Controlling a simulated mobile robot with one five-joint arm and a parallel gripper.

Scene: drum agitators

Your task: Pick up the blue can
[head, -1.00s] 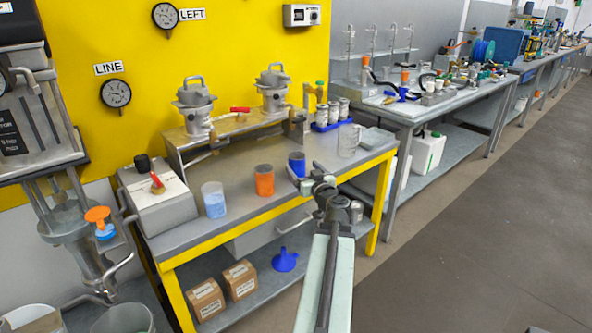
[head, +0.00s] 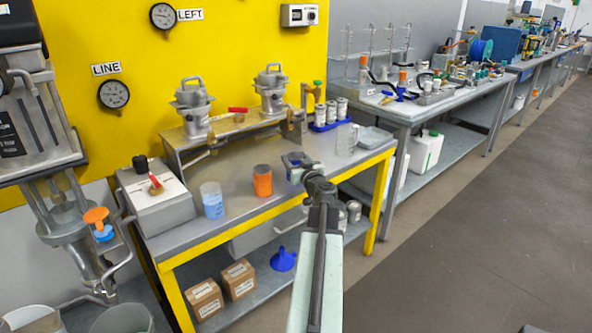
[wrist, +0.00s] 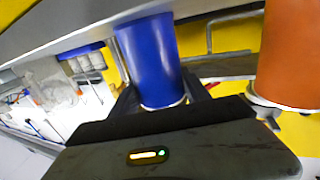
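The blue can (wrist: 152,58) fills the upper middle of the wrist view, where the bench shows upside down. My gripper (wrist: 163,92) has one dark finger on each side of it, close to its walls. The fingers look open around the can; whether they touch it I cannot tell. In the head view my gripper (head: 297,165) is over the front right part of the yellow-edged bench and hides most of the can, leaving a little blue (head: 295,176).
The orange can (head: 263,181) stands close to the left of my gripper and shows at the right in the wrist view (wrist: 288,60). A clear beaker of pale blue liquid (head: 212,200) stands further left. A clear beaker (head: 346,140) and a blue rack (head: 328,126) are behind right.

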